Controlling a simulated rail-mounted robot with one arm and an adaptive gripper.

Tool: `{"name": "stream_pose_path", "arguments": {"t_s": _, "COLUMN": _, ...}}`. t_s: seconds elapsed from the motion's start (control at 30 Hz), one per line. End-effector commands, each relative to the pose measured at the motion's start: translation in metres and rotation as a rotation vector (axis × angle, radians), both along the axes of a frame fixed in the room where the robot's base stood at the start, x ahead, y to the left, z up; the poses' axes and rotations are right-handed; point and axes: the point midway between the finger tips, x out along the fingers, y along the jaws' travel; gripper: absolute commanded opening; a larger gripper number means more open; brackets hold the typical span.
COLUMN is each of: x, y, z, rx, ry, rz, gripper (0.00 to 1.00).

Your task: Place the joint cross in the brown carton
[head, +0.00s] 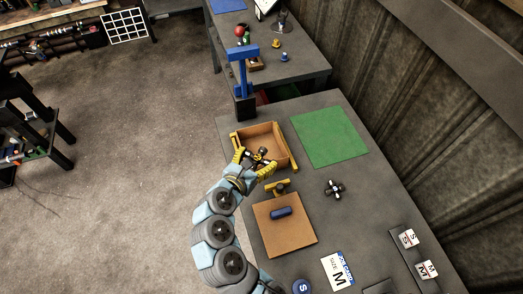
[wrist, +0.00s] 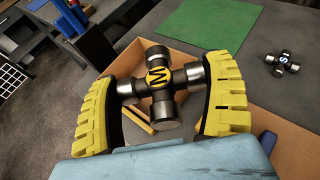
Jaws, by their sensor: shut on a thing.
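My gripper (head: 256,164) has yellow padded fingers and is shut on a dark metal joint cross (wrist: 160,79) with a yellow M mark. In the wrist view the cross spans between the two fingers (wrist: 165,105). The brown carton (head: 268,131) is an open box on the grey table. In the head view the gripper and the held cross are at the carton's near edge; whether the cross is above or inside it is hard to tell. In the wrist view the carton (wrist: 196,62) shows behind the cross, partly hidden by it.
A second joint cross, marked S (wrist: 283,62), lies on the table to the right. A green mat (head: 330,137) lies right of the carton. A brown board (head: 284,236) with a blue cylinder is in front. A blue stand (head: 243,75) rises behind the carton.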

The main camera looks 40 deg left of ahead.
Motion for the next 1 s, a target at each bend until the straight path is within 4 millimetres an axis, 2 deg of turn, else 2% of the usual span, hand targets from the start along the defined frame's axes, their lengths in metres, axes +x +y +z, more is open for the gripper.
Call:
{"name": "stream_pose_path", "arguments": {"t_s": 0.03, "x": -0.015, "y": 0.011, "z": 0.009, "rx": 0.002, "ry": 0.001, "rz": 0.013, "gripper": 0.44}}
{"name": "stream_pose_path", "arguments": {"t_s": 0.2, "x": -0.048, "y": 0.027, "z": 0.023, "rx": -0.001, "ry": 0.000, "rz": 0.020, "gripper": 0.44}}
{"name": "stream_pose_path", "arguments": {"t_s": 0.43, "x": -0.069, "y": 0.034, "z": 0.032, "rx": -0.002, "ry": -0.001, "rz": 0.019, "gripper": 0.44}}
{"name": "stream_pose_path", "arguments": {"t_s": 0.57, "x": -0.066, "y": 0.035, "z": 0.028, "rx": 0.001, "ry": -0.003, "rz": 0.016, "gripper": 0.44}}
{"name": "stream_pose_path", "arguments": {"t_s": 1.0, "x": -0.028, "y": 0.046, "z": 0.008, "rx": 0.003, "ry": -0.006, "rz": 0.016, "gripper": 0.44}}
